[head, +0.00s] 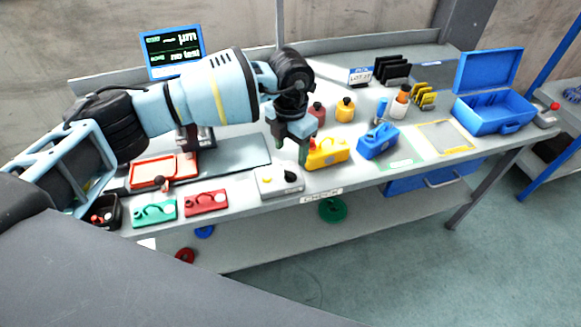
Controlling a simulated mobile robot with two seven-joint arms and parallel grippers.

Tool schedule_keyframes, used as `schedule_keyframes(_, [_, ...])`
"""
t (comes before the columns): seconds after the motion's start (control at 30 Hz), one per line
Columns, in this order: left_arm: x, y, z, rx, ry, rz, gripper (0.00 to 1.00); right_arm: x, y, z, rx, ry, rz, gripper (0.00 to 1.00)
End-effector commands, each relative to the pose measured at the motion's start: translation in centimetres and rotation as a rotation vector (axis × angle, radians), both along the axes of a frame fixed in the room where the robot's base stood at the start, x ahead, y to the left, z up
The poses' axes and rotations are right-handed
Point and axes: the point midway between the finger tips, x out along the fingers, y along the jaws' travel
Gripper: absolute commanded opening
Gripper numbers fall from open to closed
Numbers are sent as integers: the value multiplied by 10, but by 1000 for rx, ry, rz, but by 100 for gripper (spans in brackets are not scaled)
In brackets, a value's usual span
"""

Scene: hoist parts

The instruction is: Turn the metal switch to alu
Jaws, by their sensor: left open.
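The likely metal switch is the black knob (290,177) on a small pale box (268,188) at the front of the table. The knob's setting and any "alu" label are too small to read. My left gripper (291,154) points down just behind and above the box, apart from the knob. Its fingers are open with nothing seen between them. The yellow part (326,152) is close to its right finger; whether they touch is unclear. My right gripper is out of view.
A green part (154,211) and a red part (206,202) lie left of the box. A blue part (378,142) stands to the right, before bottles and a blue open case (487,112). A screen (172,53) with green text stands at the back left.

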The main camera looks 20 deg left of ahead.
Motion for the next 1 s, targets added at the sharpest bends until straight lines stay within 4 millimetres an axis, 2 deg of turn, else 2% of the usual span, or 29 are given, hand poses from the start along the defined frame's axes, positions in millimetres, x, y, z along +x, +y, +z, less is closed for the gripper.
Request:
schedule_keyframes(0.27, [1, 2, -5, 10, -2, 2, 58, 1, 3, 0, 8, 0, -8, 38])
schedule_keyframes(0.7, [0, 1, -65, 8, 0, 1, 58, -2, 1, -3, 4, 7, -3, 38])
schedule_keyframes(1.0, [1, 1, -77, 7, -2, 1, 58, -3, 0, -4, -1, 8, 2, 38])
